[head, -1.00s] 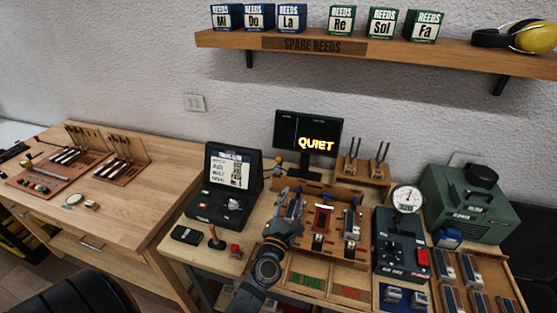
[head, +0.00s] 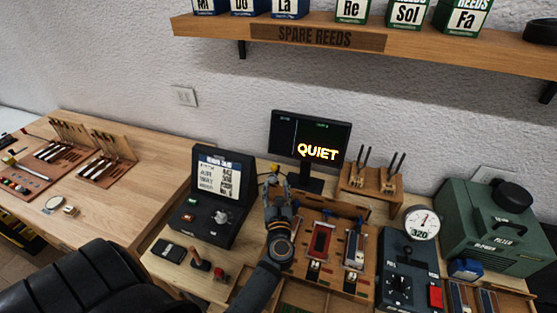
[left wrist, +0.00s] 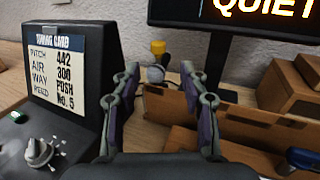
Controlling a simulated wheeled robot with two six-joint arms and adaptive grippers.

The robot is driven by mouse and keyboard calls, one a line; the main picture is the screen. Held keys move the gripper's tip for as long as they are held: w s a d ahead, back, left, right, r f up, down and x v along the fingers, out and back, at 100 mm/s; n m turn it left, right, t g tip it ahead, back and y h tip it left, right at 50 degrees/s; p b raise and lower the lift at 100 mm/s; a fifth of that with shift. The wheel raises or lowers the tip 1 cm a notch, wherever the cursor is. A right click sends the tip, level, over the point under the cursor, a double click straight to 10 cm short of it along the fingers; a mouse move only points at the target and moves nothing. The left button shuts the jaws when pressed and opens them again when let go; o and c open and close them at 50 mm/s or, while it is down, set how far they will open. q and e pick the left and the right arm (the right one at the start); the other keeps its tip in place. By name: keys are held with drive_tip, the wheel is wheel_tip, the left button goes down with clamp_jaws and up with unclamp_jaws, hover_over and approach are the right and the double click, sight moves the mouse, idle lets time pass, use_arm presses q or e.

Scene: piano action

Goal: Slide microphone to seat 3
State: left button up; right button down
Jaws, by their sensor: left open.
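A small grey rounded head, which looks like the microphone (left wrist: 155,74), stands behind a wooden board in the left wrist view. A yellow knob (left wrist: 157,47) is just behind or above it. My left gripper (left wrist: 160,76) is open, its two fingers on either side of the grey head in the picture; I cannot tell whether they touch it. In the head view my left gripper (head: 274,185) is at the back left of the wooden seat fixture (head: 341,285). It hides the fixture's left part and the microphone. Seat numbers are not readable. My right gripper is not in view.
The tuning card box (head: 215,195) stands close to the left of my gripper. The monitor (head: 310,145) reading QUIET is behind it. A tool block (head: 370,185) stands behind the fixture, and a dial gauge unit (head: 405,260) is to its right.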

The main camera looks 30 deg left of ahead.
sight(274, 169)
use_arm(q)
drive_tip(key=w+a+p, duration=0.1)
drive_tip(key=w+a+r+p, duration=0.1)
drive_tip(key=w, duration=0.1)
drive_tip(key=shift+a+r, duration=0.1)
drive_tip(key=shift+a, duration=0.2)
drive_tip(key=x, duration=0.3)
drive_tip(key=f+p+x, duration=0.1)
drive_tip(key=x, duration=0.1)
drive_tip(key=shift+w+a+r, duration=0.1)
drive_tip(key=shift+w+a, duration=0.05)
drive_tip(key=shift+w, duration=0.15)
drive_tip(key=shift+a, duration=0.1)
drive_tip(key=shift+c, duration=0.4)
drive_tip(key=c, duration=0.7)
clamp_jaws()
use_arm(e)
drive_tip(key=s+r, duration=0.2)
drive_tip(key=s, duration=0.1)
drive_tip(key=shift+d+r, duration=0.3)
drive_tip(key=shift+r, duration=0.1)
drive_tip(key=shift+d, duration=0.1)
